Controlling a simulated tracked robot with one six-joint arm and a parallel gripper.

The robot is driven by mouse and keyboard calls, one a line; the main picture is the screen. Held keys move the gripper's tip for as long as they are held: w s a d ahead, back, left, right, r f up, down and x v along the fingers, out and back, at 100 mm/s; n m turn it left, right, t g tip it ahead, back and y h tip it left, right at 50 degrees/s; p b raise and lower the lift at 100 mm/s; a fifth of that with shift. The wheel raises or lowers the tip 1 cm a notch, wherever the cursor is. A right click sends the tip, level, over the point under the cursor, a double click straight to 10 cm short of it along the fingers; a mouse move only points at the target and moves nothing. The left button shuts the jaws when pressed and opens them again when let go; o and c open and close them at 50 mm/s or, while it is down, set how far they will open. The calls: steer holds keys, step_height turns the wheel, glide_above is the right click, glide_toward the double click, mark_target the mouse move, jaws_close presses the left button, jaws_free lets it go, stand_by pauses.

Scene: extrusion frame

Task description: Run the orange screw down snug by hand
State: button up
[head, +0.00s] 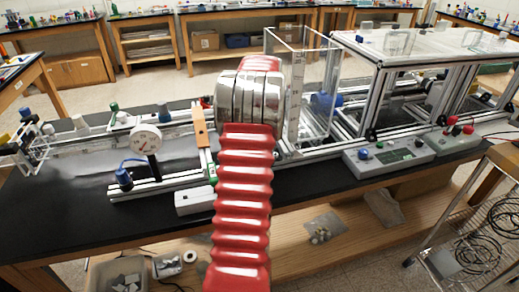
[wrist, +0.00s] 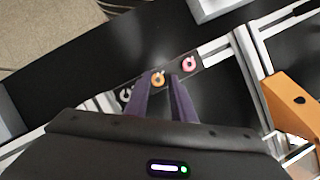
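The orange screw (wrist: 158,79) shows in the wrist view as a small round head on a dark strip fixed to a pale aluminium extrusion. It sits between a pink screw (wrist: 190,62) and a whitish screw (wrist: 125,95). My gripper (wrist: 161,79) has two dark purple fingers, spread apart and reaching toward the strip. Their tips lie on either side of the orange head, with a visible gap between them. I cannot tell whether the tips are level with the head or above it. In the head view my red arm hides the gripper and the screws.
An orange block (wrist: 292,98) stands on the rail at right in the wrist view. In the head view a dial gauge (head: 146,142) stands left of my arm. A clear-walled enclosure (head: 300,85) and a grey control box (head: 390,155) are to the right. Black bench top lies at left.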

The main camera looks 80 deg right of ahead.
steer(key=o, duration=0.3)
steer(key=shift+s+f, duration=0.1)
steer(key=shift+d, duration=0.1)
steer(key=v, duration=0.7)
steer(key=shift+r, duration=0.25)
stand_by(0.6)
